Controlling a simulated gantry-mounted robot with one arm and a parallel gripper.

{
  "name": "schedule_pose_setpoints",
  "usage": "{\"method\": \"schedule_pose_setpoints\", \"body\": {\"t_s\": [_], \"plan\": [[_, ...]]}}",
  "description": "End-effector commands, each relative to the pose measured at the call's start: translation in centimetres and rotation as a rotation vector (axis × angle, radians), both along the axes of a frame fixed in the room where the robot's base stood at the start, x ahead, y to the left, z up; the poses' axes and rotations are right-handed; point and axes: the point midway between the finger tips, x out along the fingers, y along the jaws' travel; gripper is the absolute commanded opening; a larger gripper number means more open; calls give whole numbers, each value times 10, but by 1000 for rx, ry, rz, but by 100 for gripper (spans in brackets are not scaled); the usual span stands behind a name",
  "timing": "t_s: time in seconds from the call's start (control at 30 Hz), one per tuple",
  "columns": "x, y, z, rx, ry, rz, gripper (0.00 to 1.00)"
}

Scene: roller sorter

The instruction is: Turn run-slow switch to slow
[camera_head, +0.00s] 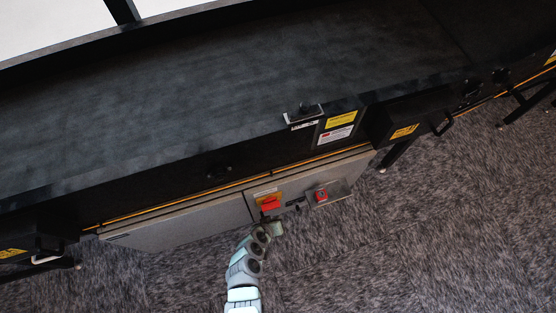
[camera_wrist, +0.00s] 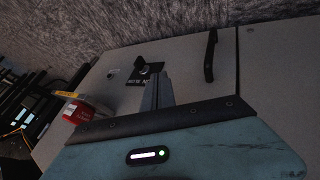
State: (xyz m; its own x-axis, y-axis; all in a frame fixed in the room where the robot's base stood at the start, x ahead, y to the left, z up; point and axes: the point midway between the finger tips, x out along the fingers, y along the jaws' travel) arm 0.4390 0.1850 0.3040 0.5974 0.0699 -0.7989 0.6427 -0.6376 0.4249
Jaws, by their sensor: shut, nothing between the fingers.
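In the wrist view, a small black rotary switch (camera_wrist: 149,69) sits on a dark label plate (camera_wrist: 138,82) on the grey cabinet door. The plate's lettering is too small to read, so I cannot confirm which setting it is on. My gripper (camera_wrist: 160,78) is shut and empty, its fingers side by side, pointing at the door and overlapping the switch's lower right edge in the picture. I cannot tell whether the tips touch it. In the head view, my gripper (camera_head: 277,228) is low in front of the cabinet (camera_head: 190,222), and the switch cannot be made out.
A black door handle (camera_wrist: 211,56) stands out nearby. A red button (camera_head: 321,195) is on a grey box to the right. Carpet lies in front.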

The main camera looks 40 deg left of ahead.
Motion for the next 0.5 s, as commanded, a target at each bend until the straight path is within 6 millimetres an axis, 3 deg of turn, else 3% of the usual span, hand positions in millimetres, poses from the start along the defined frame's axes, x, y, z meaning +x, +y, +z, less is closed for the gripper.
{"method": "schedule_pose_setpoints", "body": {"t_s": [0.03,0.33,0.5], "plan": [[6,1,-14,-4,0,1,0],[41,5,-63,-4,2,2,0],[63,-7,-59,-2,0,1,0]]}}
